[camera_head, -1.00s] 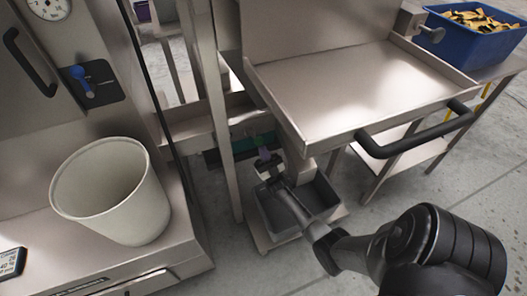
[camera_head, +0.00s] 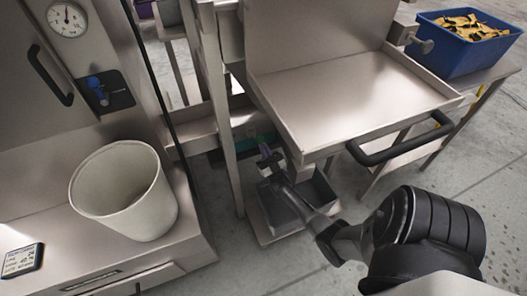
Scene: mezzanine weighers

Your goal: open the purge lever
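A small lever with a blue knob (camera_head: 93,82) stands on a black plate on the left machine's front panel. No label shows, so I cannot tell whether it is the purge lever. My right gripper (camera_head: 268,157) reaches down and away, under the left edge of the steel tray, well to the right of the blue knob. It is at a dark, purplish and green part above a grey bin. The fingers are small and dark there, and I cannot tell whether they are open, shut or touching that part. My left gripper is not in view.
A pale bucket (camera_head: 122,190) stands on the left machine's ledge, with a display (camera_head: 22,260) beside it. The steel tray (camera_head: 340,100) with a black handle (camera_head: 400,146) is above my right forearm. The grey bin (camera_head: 318,190) is below. A blue crate (camera_head: 462,50) stands far right.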

